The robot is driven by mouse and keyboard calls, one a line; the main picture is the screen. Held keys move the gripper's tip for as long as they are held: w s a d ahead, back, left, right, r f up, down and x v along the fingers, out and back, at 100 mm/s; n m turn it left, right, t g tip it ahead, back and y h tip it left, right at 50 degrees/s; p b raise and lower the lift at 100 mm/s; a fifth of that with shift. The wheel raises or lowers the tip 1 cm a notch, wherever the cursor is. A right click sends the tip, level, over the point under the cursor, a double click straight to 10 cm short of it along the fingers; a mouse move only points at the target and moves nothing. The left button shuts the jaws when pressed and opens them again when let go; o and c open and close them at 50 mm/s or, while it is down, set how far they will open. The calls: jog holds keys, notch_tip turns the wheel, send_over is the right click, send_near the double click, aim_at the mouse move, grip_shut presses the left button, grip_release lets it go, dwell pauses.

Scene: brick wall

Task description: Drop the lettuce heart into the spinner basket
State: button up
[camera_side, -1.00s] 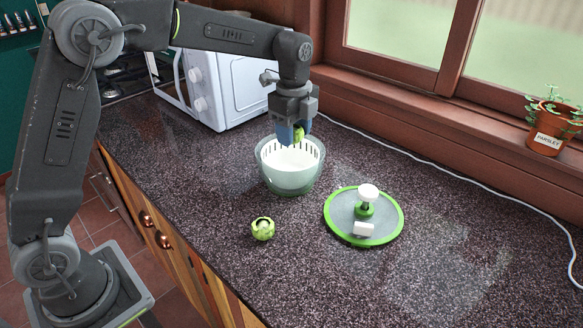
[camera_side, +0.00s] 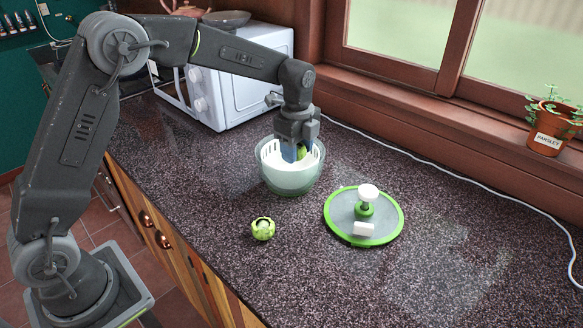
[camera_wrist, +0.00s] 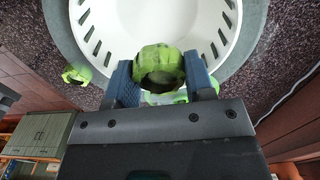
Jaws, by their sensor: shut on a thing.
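The spinner basket (camera_side: 270,151) is white and slotted and sits inside a pale green bowl (camera_side: 290,181) on the counter. My gripper (camera_side: 296,154) points down inside the basket's opening. It is shut on a green lettuce heart (camera_wrist: 158,66), which shows between the two blue fingers (camera_wrist: 162,78) in the wrist view. In the side view, the held lettuce heart (camera_side: 301,152) is partly hidden by the fingers. Whether it touches the basket floor cannot be told. Another round green piece (camera_side: 262,229) lies on the counter in front of the bowl.
The spinner lid (camera_side: 363,217), green-rimmed with a white knob, lies on the counter right of the bowl. A white microwave (camera_side: 235,80) stands behind. A white cable (camera_side: 440,170) runs along the window side, near a potted parsley (camera_side: 549,128). The right foreground counter is clear.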

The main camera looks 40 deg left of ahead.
jog(key=o, duration=1)
notch_tip(320, 180, up, 14)
jog(key=shift+f, duration=0.1)
